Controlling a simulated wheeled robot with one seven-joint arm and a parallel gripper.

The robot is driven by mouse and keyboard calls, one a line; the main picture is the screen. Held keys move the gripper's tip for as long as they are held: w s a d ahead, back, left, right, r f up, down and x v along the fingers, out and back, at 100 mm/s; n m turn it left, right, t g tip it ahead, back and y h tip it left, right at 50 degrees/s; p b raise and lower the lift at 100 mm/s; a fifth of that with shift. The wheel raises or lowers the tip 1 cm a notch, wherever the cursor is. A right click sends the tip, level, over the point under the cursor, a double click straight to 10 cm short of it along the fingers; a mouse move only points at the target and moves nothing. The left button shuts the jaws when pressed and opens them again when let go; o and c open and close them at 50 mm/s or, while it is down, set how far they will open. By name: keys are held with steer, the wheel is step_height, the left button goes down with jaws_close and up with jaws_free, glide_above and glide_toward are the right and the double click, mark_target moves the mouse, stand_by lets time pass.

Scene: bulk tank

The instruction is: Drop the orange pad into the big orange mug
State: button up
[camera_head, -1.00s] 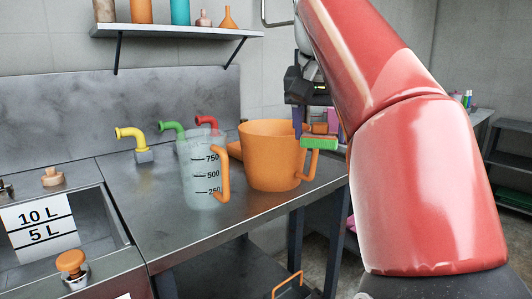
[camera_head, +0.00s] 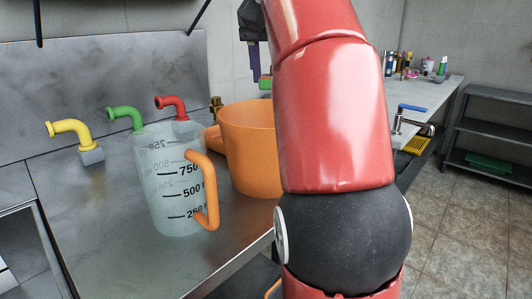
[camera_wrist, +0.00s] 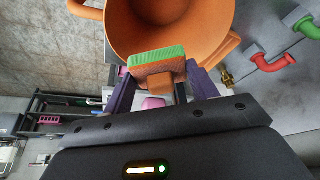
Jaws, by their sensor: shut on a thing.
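The orange pad with a green face (camera_wrist: 157,67) is held between the purple fingers of my gripper (camera_wrist: 160,80). A small part of the pad (camera_head: 265,83) shows in the head view, above the mug's rim and beside my red arm. The big orange mug (camera_head: 247,145) stands on the steel counter, its right side hidden by my arm. In the wrist view, the mug's wide opening (camera_wrist: 165,30) lies just beyond the pad, which overlaps its near rim in the picture. I cannot tell how much of the pad is over the opening.
A clear measuring jug (camera_head: 170,190) with an orange handle stands left of the mug. Yellow (camera_head: 70,130), green (camera_head: 125,117) and red (camera_head: 172,104) taps line the back. A side counter (camera_head: 430,100) holds bottles and a blue-handled tap. Grey shelves (camera_head: 490,140) stand at the right.

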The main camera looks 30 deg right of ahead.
steer(key=shift+s+a+f, duration=0.1)
steer(key=shift+a+f, duration=0.05)
steer(key=shift+f, duration=0.15)
steer(key=shift+a+f, duration=0.1)
steer(key=shift+f, duration=1.95)
steer(key=o, duration=1.2)
